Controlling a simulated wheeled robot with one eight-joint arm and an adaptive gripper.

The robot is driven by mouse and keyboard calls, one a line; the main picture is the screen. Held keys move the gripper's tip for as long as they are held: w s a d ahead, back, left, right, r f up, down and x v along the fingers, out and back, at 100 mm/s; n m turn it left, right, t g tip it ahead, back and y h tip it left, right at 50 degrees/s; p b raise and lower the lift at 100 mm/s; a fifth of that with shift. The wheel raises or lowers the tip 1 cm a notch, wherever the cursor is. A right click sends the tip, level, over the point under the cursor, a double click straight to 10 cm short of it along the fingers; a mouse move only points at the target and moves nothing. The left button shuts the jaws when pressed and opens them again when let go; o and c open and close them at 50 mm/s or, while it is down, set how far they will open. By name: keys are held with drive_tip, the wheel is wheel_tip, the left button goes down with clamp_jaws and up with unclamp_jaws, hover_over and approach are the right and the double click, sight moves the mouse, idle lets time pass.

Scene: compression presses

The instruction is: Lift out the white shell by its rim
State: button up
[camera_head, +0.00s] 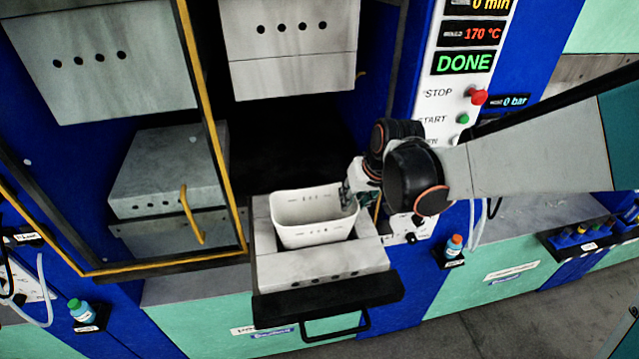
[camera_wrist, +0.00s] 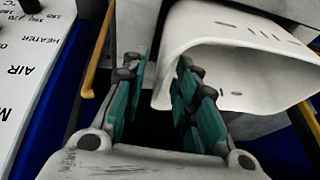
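The white shell (camera_head: 314,219) is an open, box-like tub standing upright on the grey lower mould block (camera_head: 322,268) of the middle press. My gripper (camera_head: 350,194) is at the shell's right rim. In the wrist view the shell (camera_wrist: 235,62) fills the upper right. My gripper (camera_wrist: 160,100) shows there with its two teal-padded fingers apart. One finger is outside the shell and the other inside its opening, with the wall edge between them. A gap shows between the outer finger and the wall. The fingertips' contact with the wall cannot be told.
The upper mould block (camera_head: 290,50) hangs above and behind the shell. A yellow-framed door (camera_head: 213,125) stands to the left. The control panel (camera_head: 455,90) reads DONE and lies right of the shell, close to my arm. A black handle (camera_head: 335,327) sticks out in front.

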drive_tip(key=shift+w+a+f, duration=0.1)
drive_tip(key=shift+w+f, duration=0.05)
drive_tip(key=shift+f, duration=0.4)
drive_tip(key=shift+c, duration=0.2)
clamp_jaws()
drive_tip(key=shift+r, duration=0.1)
